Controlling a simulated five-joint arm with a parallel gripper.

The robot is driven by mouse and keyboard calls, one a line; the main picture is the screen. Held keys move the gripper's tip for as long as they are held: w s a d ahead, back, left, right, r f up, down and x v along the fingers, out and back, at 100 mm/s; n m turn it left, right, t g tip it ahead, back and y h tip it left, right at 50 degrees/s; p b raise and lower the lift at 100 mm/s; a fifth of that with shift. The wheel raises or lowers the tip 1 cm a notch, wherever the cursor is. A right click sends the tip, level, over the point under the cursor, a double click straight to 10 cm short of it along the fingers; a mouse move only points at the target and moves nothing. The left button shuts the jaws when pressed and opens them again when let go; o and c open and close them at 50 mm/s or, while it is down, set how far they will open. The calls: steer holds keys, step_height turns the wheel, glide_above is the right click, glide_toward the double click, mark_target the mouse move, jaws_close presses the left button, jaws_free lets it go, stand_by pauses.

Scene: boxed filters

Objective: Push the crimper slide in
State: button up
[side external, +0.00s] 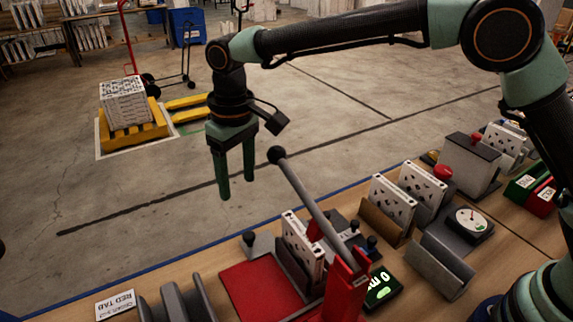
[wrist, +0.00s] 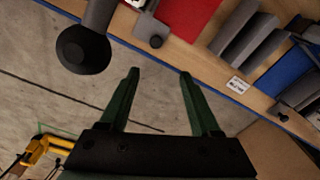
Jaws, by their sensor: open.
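The crimper (side external: 345,291) is a red upright on the bench with a long grey lever that rises up-left to a black ball (side external: 276,154). The slide seems to be the small grey piece with a black knob (side external: 249,239) at the bench's far edge, beside the red plate; it also shows in the wrist view (wrist: 155,41). A white perforated filter (side external: 303,243) stands upright by the crimper. My gripper (side external: 237,190) is open and empty, pointing down, apart from the slide. In the wrist view its green fingers (wrist: 160,73) are spread, with the lever's ball at left.
A red plate (side external: 250,292) lies left of the crimper. A RED TAB card (side external: 115,304) and grey slotted holders (side external: 184,303) are at lower left. More filters in holders (side external: 391,203) and a dial (side external: 469,221) stand to the right.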

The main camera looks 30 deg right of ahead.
steer(key=s+d+r+n+t+y, duration=0.1)
steer(key=r, duration=0.6)
steer(key=s+d+r+n+t+y, duration=0.1)
steer(key=s+d+r+t, duration=0.1)
steer(key=r, duration=0.6)
steer(key=shift+s+d+r, duration=0.15)
steer(key=shift+s+d, duration=0.05)
steer(key=shift+s, duration=0.05)
steer(key=s+d+f+m, duration=0.2)
steer(key=s+d, duration=0.2)
steer(key=d, duration=0.4)
steer(key=s+d+f+m+t+h, duration=0.1)
steer(key=s+d+f+m, duration=0.1)
steer(key=d, duration=0.7)
steer(key=s+d+f+m+t+h, duration=0.1)
steer(key=s+d+f+m, duration=0.1)
steer(key=s+d, duration=0.4)
steer(key=d+f, duration=0.1)
steer(key=d, duration=0.1)
steer(key=shift+s+d+f+m, duration=0.15)
steer(key=shift+d+f+m, duration=0.05)
steer(key=shift+d+m, duration=0.2)
